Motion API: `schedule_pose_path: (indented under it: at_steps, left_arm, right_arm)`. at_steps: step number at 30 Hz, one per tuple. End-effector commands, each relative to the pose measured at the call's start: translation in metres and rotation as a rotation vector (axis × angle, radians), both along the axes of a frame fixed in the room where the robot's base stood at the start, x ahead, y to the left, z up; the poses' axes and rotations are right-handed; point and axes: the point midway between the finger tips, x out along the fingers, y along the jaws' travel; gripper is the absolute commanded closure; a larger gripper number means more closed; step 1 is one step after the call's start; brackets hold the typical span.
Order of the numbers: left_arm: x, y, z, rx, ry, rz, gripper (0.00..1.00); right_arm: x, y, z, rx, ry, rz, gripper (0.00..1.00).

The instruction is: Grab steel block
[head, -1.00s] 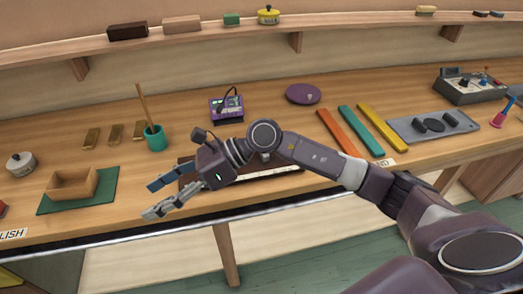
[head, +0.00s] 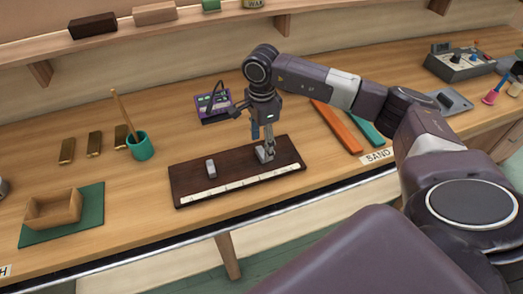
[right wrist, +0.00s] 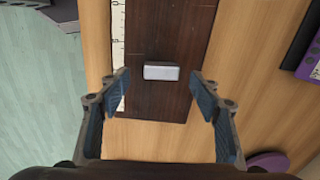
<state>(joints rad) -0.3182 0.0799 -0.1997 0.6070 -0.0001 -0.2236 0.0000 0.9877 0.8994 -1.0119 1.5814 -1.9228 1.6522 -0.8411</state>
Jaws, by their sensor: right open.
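The steel block (head: 211,168) is a small light-grey bar lying on the dark brown board (head: 190,183), left of its middle. The right gripper (right wrist: 161,88) is open and empty. My left gripper is not in view.
A pale ruler strip (head: 245,185) runs along the board's front edge. Behind the board stands a purple device (head: 212,107). To its left are a teal cup (head: 141,147) with a stick and a wooden box (head: 55,210). Orange (head: 338,127) and teal bars lie right.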

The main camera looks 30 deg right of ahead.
Motion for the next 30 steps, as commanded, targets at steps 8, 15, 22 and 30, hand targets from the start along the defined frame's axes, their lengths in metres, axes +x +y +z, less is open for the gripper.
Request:
schedule_pose_path:
  at_steps: [8, 15, 22, 30]
  left_arm:
    - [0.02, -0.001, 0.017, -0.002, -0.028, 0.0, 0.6]
    - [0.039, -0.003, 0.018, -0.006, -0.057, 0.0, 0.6]
    - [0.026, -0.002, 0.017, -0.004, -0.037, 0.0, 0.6]
    - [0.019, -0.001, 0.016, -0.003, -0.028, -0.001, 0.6]
  right_arm:
    - [-0.001, -0.001, -0.03, 0.001, 0.002, 0.001, 0.42]
    - [-0.001, -0.001, -0.032, 0.001, 0.0, 0.001, 0.44]
    - [-0.001, -0.001, -0.032, 0.002, 0.001, 0.001, 0.7]
    - [0.0, -0.001, -0.031, 0.003, -0.001, 0.001, 0.94]
